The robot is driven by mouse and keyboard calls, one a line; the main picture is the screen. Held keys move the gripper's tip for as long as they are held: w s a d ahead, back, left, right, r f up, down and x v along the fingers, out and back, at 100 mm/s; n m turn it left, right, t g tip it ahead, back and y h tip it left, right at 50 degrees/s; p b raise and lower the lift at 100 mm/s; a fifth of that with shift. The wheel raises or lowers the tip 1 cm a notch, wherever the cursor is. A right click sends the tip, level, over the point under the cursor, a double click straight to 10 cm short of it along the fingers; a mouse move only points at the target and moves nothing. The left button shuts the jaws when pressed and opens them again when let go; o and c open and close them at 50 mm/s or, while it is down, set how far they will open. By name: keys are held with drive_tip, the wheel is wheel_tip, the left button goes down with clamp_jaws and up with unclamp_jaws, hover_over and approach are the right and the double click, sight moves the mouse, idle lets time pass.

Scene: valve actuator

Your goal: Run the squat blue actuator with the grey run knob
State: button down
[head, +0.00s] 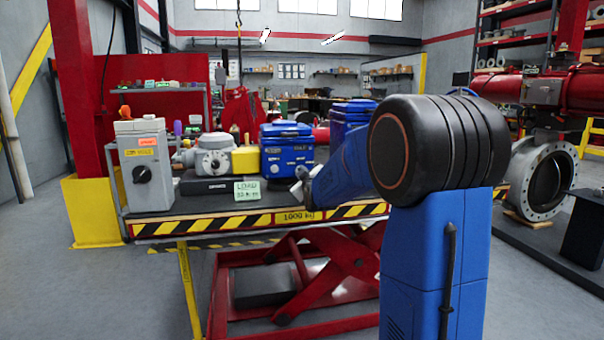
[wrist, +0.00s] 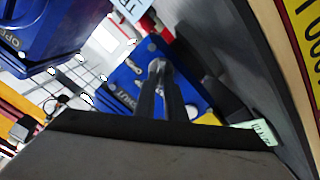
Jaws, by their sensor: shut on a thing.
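The squat blue actuator (head: 287,158) stands on the lift table, with small fittings on its front face. In the wrist view the same blue body (wrist: 125,82) fills the middle, with the word SHUT on its face. My gripper (wrist: 158,68) has its two fingers close together at that face, shut on a small grey part that I take for the run knob. The fingertips mostly hide the knob. In the head view my gripper (head: 302,187) shows only partly at the actuator's front right, and my arm covers the rest.
A taller blue actuator (head: 350,118) stands behind to the right; its OPEN-marked body (wrist: 40,38) shows in the wrist view. A yellow block (head: 245,159), a grey valve unit (head: 212,155), a LOAD card (head: 247,191) and a grey switch box (head: 146,172) stand to the left.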

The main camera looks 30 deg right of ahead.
drive_tip(key=shift+a+n, duration=0.1)
drive_tip(key=shift+n, duration=0.4)
drive_tip(key=c, duration=1.8)
unclamp_jaws()
drive_tip(key=shift+s, duration=0.1)
drive_tip(key=v, duration=1.7)
drive_tip(key=shift+s, duration=0.1)
